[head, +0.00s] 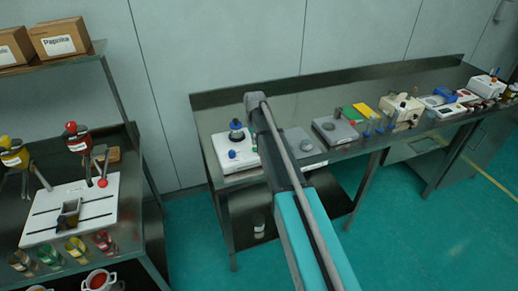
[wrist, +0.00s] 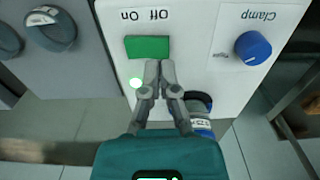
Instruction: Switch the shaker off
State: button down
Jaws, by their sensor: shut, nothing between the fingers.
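The shaker is a white box (head: 222,160) at the left end of the steel bench, with a dark and blue top piece and a blue knob, partly behind my arm. In the wrist view its white front panel (wrist: 205,50) appears upside down. A green switch (wrist: 147,47) sits by the labels "Off" and "On"; its tilt is unclear. A blue knob (wrist: 253,47) is labelled "Clamp". My gripper (wrist: 160,66) is shut and empty, its fingertips just beside the switch; contact cannot be told. My arm hides it in the head view.
Grey devices (head: 335,130) stand right of the shaker; one with round knobs (wrist: 50,30) is close by in the wrist view. More instruments fill the bench to the right. A steel shelf (head: 130,215) with jars and boxes stands left. Floor between is clear.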

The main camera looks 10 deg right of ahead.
aim_at(255, 149)
jog(key=shift+f+b, duration=1.4)
jog(key=shift+b, duration=0.05)
dwell(1.6)
jog(key=shift+r, duration=0.1)
jog(key=shift+r+p, duration=3.45)
jog(key=shift+p, duration=0.15)
jog(key=shift+s, duration=0.1)
jog(key=s+m, duration=0.1)
jog(key=s, duration=2.8)
jog(key=shift+s+m, duration=0.3)
jog(key=shift+s, duration=0.1)
